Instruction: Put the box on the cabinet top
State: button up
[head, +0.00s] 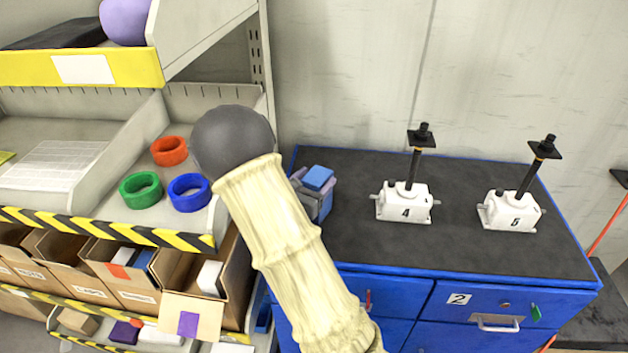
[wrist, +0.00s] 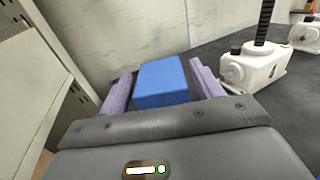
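The blue box (head: 318,177) is at the left end of the dark cabinet top (head: 340,240), near the wall. It also shows in the wrist view (wrist: 160,82), between the two purple fingers of my gripper (wrist: 163,88). A narrow strip of space shows on each side of the box, so the fingers look open around it. My gripper in the head view (head: 316,190) points at the back left of the cabinet. The box's underside is hidden, but it appears to rest on the top.
Two white screw jacks, numbered 4 (head: 405,205) and 5 (head: 512,212), stand on the cabinet to the right. Shelving (head: 75,215) with rings and cardboard bins is close on the left. The cabinet top's front middle is clear.

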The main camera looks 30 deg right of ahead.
jog(key=shift+o, duration=0.3)
jog(key=shift+r, duration=0.1)
jog(key=shift+r, duration=0.15)
jog(key=b+v, duration=0.3)
jog(key=v, duration=0.9)
